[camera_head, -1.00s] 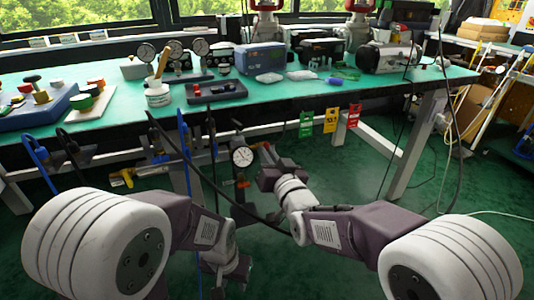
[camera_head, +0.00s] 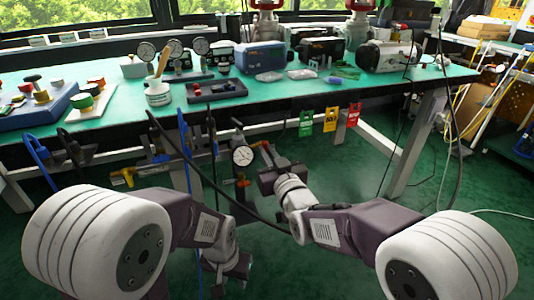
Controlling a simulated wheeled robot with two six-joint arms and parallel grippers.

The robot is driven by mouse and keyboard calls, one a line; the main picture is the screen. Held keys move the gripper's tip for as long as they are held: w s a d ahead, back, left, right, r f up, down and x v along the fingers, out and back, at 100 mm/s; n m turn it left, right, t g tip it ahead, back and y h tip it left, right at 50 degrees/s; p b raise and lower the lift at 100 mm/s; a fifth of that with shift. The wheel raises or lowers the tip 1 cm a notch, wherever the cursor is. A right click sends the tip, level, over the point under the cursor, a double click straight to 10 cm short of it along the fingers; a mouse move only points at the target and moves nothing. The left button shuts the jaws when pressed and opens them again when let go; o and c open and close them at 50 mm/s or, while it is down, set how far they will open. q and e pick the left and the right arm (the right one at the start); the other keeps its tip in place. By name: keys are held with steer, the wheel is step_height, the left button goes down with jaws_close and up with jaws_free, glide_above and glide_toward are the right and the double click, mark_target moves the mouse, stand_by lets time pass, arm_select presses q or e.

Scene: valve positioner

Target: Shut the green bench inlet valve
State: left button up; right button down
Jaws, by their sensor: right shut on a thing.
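Under the front edge of the green-topped bench (camera_head: 330,92), a round white gauge (camera_head: 243,156) and small pipe fittings hang. A small orange fitting (camera_head: 254,147) sits just right of the gauge. My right gripper (camera_head: 265,152) reaches up to this spot and is shut on a small part, apparently the valve handle. The gripped part is mostly hidden, and I cannot make out a green handle or its angle. My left gripper (camera_head: 226,284) is low, below the gauge and apart from the fittings; its jaws are too hidden to read.
A yellow fitting (camera_head: 124,178) is under the bench at left. Green, yellow and red tags (camera_head: 330,118) hang from the bench edge.

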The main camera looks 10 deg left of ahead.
steer(key=shift+f, duration=0.1)
steer(key=c, duration=1.5)
jaws_free()
steer(key=v, duration=0.9)
